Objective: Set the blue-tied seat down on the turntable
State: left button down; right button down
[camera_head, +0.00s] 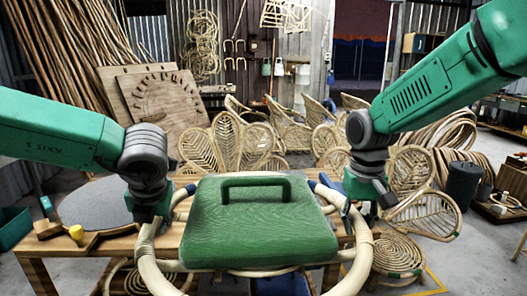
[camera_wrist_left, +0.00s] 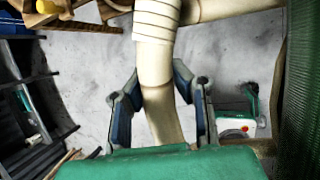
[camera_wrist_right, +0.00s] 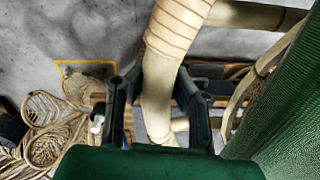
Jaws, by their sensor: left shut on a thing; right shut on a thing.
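The seat has a pale rattan ring (camera_head: 152,262) around a green textured panel (camera_head: 260,225) with a handle on top. Small blue patches show on its far side, left and right. My left gripper (camera_head: 150,212) is shut on the ring's left side; in the left wrist view the blue fingers flank a wrapped rattan pole (camera_wrist_left: 158,90). My right gripper (camera_head: 358,203) is shut on the right side, where the right wrist view shows the pole (camera_wrist_right: 160,85) between the fingers. A grey round plate (camera_head: 95,203) lies at the left; I cannot tell whether it is the turntable.
A wooden table (camera_head: 85,252) stands beneath the seat, with a yellow-topped tool (camera_head: 76,232) on its left. Behind are rattan chairs (camera_head: 230,140) and a slotted wooden board (camera_head: 155,95). A dark bin (camera_head: 463,183) stands at the right.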

aim_at(119, 195)
jog(key=i+j, duration=0.2)
jog(key=j, duration=0.2)
jog(key=i+j, duration=0.15)
jog(key=j, duration=0.25)
jog(key=i+j, duration=0.2)
jog(key=j, duration=0.15)
jog(key=i+j, duration=0.15)
jog(key=j, duration=0.25)
jog(key=i+j, duration=0.2)
jog(key=j, duration=0.2)
jog(key=i+j, duration=0.15)
jog(key=j, duration=0.25)
jog(key=i+j, duration=0.2)
jog(key=j, duration=0.2)
jog(key=i+j, duration=0.35)
